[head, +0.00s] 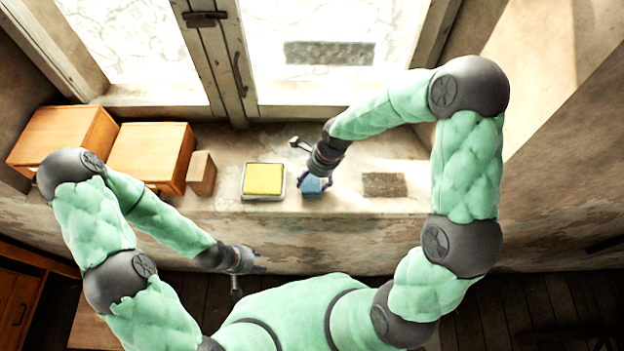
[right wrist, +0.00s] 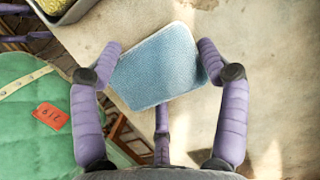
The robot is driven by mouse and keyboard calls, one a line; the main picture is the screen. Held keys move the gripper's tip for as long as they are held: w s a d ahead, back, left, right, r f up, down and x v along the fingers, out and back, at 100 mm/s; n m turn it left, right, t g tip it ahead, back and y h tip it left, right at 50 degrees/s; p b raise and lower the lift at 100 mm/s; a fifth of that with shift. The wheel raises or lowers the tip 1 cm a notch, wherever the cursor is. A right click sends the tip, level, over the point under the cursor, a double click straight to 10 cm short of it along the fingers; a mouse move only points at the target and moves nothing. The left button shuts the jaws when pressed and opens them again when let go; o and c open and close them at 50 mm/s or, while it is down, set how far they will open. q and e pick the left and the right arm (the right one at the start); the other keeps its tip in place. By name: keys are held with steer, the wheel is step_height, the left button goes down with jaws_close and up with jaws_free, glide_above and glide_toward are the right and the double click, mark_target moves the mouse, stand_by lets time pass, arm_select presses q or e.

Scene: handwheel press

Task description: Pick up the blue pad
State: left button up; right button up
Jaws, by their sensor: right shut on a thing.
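The blue pad (head: 311,186) is at the front of the stone sill, to the right of a yellow pad in a metal tray. In the right wrist view the blue pad (right wrist: 157,68) is a flat rounded square between purple fingers. My right gripper (head: 314,184) is shut on the blue pad, with fingers at its left and right sides; it also shows in the right wrist view (right wrist: 160,62). I cannot tell whether the pad is clear of the sill. My left gripper (head: 259,262) is low in front of the sill, away from the pad; its fingers are too small to read.
The yellow pad (head: 263,179) lies in its tray (head: 249,198) left of my right gripper. Wooden boxes (head: 150,152) and a small wooden block (head: 201,173) stand further left. A grey-brown patch (head: 384,185) lies on the sill at right. Windows stand behind the sill.

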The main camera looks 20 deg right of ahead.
steer(key=shift+s, duration=0.1)
steer(key=shift+r+b, duration=0.3)
steer(key=shift+r, duration=0.25)
steer(key=s+r, duration=0.1)
steer(key=r, duration=0.1)
steer(key=s+a+r+b, duration=0.1)
steer(key=r, duration=0.2)
steer(key=s+r, duration=0.2)
steer(key=shift+s+a+r, duration=0.1)
steer(key=shift+a+r, duration=0.05)
steer(key=shift+a, duration=0.05)
steer(key=s+a+r+b, duration=0.1)
steer(key=s+r, duration=0.3)
steer(key=s, duration=0.5)
steer(key=shift+a+r, duration=0.25)
steer(key=shift+a, duration=0.55)
